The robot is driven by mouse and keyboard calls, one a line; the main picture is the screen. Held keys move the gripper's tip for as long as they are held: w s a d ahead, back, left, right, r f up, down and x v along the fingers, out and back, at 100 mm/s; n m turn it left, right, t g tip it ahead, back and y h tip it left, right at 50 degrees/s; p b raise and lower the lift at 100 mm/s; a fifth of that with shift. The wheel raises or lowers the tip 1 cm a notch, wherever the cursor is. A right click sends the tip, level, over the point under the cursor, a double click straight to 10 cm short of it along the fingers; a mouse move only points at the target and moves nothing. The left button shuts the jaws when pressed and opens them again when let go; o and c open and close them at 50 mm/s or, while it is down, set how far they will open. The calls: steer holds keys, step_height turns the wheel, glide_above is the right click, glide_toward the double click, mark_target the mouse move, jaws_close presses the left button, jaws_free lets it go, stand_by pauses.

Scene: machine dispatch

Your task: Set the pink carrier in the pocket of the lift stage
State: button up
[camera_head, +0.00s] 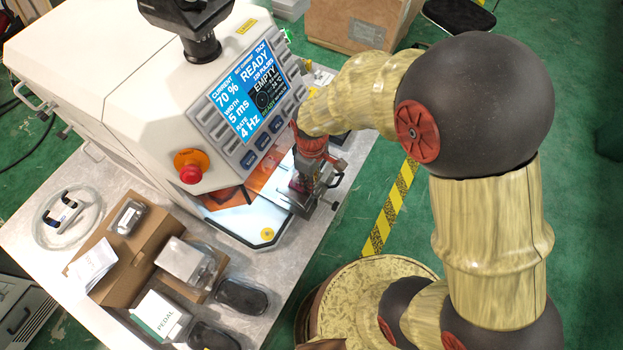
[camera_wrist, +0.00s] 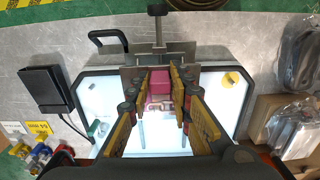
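The pink carrier (camera_wrist: 160,80) is a small block between the fingertips of my gripper (camera_wrist: 160,88) in the wrist view. The fingers lie against its two sides, and it looks gripped. It is among grey metal plates (camera_wrist: 158,57) of a fixture with a rod and black knob, at the edge of a bright white area. I take this fixture to be the lift stage; its pocket is largely hidden, and I cannot tell whether the carrier is seated. In the head view my gripper (camera_head: 304,186) points down at the front of the machine; the carrier is hardly visible there.
Cardboard boxes (camera_head: 135,250), black pedals (camera_head: 240,297) and a coiled cable (camera_head: 62,215) crowd the table's near left. A black handle (camera_wrist: 108,38) stands near my fingers.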

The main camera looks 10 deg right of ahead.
steer(key=o, duration=0.4)
steer(key=shift+r, duration=0.15)
steer(key=s+d+r+m+t+p, duration=0.1)
steer(key=d+r+m, duration=0.15)
steer(key=r, duration=0.85)
steer(key=s+d+r+m+t+p, duration=0.1)
steer(key=s+d+r+m, duration=0.15)
steer(key=r, duration=0.85)
steer(key=s+d+r+m+t, duration=0.1)
steer(key=s+d+r, duration=0.1)
steer(key=s, duration=0.1)
steer(key=s+d+r+m+t, duration=0.1)
steer(key=s+d+r+m, duration=0.1)
steer(key=r, duration=0.1)
steer(key=s+d+r+m+t, duration=0.1)
steer(key=s+d+r+m, duration=0.1)
steer(key=s+d+r, duration=0.1)
steer(key=shift+s+r+t, duration=0.25)
steer(key=shift+s+t, duration=0.05)
steer(key=shift+s, duration=0.05)
steer(key=shift+f+b, duration=0.1)
steer(key=shift+b, duration=0.25)
step_height(320, 180, down, 8)
steer(key=b, duration=0.8)
